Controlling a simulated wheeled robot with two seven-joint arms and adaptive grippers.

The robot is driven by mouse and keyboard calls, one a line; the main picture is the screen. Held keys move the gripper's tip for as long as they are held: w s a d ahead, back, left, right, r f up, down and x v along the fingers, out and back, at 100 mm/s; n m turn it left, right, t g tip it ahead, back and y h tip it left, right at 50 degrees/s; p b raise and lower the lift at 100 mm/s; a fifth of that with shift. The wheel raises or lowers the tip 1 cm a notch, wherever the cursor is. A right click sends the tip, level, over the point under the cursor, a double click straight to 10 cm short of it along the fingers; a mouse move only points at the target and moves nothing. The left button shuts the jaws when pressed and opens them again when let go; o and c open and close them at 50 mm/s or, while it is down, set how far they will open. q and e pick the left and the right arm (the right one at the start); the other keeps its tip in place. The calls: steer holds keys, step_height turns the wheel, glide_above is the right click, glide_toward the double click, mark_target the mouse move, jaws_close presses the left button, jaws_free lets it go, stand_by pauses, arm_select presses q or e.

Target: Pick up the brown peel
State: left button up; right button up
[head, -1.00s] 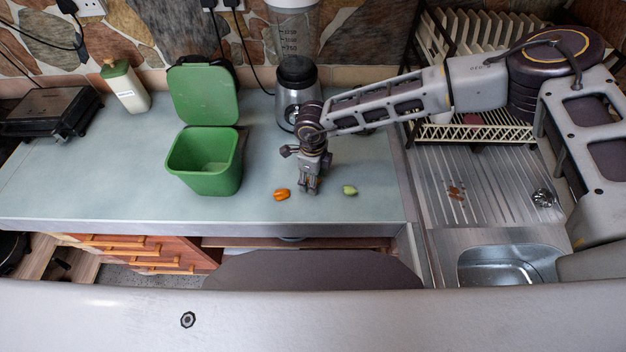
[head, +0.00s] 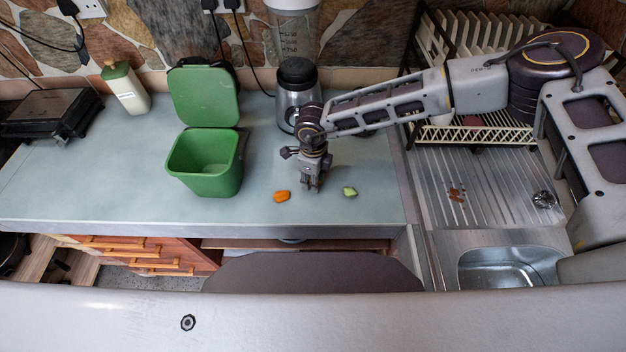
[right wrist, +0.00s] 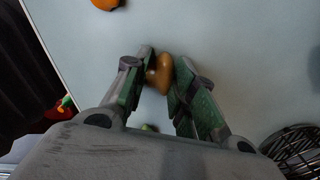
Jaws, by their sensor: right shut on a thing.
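The brown peel (right wrist: 160,72) shows between the fingertips of my right gripper in the right wrist view. My right gripper (right wrist: 160,75) is shut on it, with a finger on each side. In the head view my right gripper (head: 311,187) points down at the worktop between an orange piece and a green piece; the peel is hidden there by the fingers. I cannot tell whether the peel still touches the worktop. My left gripper is not in view.
An orange piece (head: 282,196) lies left of the gripper and a green piece (head: 350,192) right of it. An open green bin (head: 205,185) stands further left. A blender (head: 296,95) stands behind. The sink (head: 510,265) is at the right.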

step_height(320, 180, up, 10)
steer(key=b, duration=0.2)
stand_by(0.4)
stand_by(0.5)
steer(key=shift+a, duration=0.1)
stand_by(1.2)
